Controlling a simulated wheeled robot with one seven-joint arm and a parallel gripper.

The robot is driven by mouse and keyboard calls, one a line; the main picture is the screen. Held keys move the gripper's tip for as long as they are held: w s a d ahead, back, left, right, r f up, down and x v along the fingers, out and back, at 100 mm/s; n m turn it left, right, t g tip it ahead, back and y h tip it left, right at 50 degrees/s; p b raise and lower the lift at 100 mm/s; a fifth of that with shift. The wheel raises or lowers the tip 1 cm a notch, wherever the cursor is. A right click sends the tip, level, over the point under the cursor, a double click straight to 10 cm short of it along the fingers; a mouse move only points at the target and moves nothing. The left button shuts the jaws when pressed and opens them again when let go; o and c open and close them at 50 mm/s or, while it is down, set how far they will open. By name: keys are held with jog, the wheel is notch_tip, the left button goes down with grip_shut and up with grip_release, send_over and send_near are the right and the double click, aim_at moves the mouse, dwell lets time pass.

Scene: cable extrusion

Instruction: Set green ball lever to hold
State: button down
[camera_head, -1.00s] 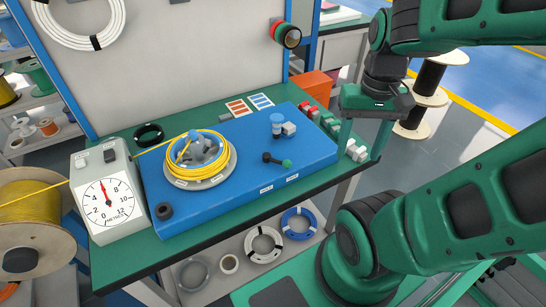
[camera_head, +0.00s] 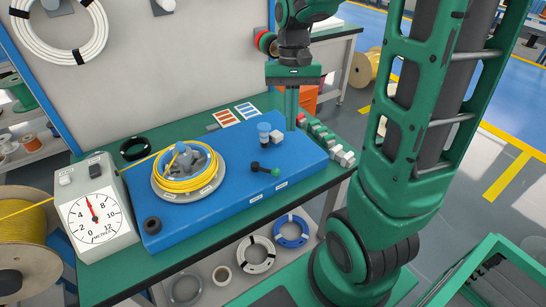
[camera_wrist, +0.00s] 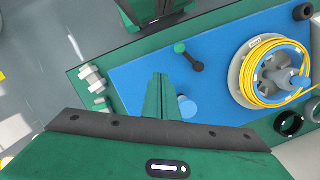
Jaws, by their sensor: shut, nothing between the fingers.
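The green ball lever (camera_head: 265,169) is a short dark arm on the right part of the blue panel (camera_head: 225,195), with a black pivot knob at its left end and a green ball at its right end, above small labels too small to read. In the wrist view the lever (camera_wrist: 189,56) lies just beyond my fingertips, its green ball at upper left. My gripper (camera_head: 291,128) is shut and empty, pointing down over the back right of the panel, behind the lever and not touching it. The gripper's closed fingers (camera_wrist: 160,80) also show in the wrist view.
A yellow cable coil (camera_head: 189,183) sits on a reel at the panel's left. Several grey, red and green connectors (camera_head: 330,141) line the right edge. A dial gauge (camera_head: 95,218) stands at far left.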

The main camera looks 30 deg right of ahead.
send_over(274, 162)
jog(key=w+d, duration=0.2)
jog(key=w, duration=0.1)
notch_tip(274, 162, down, 2)
jog(key=shift+w+a+f+g, duration=0.1)
jog(key=shift+a+g, duration=0.1)
jog(key=shift+g, duration=0.1)
jog(key=x, duration=1)
jog(key=shift+a, duration=0.15)
jog(key=shift+s+a+r, duration=0.15)
jog(key=shift+s+a, duration=0.1)
jog(key=shift+s, duration=0.25)
jog(key=shift+s+a+r, duration=0.1)
jog(key=shift+s+a, duration=0.15)
jog(key=shift+s, duration=0.25)
jog(key=shift+s+a+r, duration=0.15)
jog(key=shift+s+a, duration=0.25)
jog(key=shift+s, duration=0.35)
jog(key=shift+d, duration=0.2)
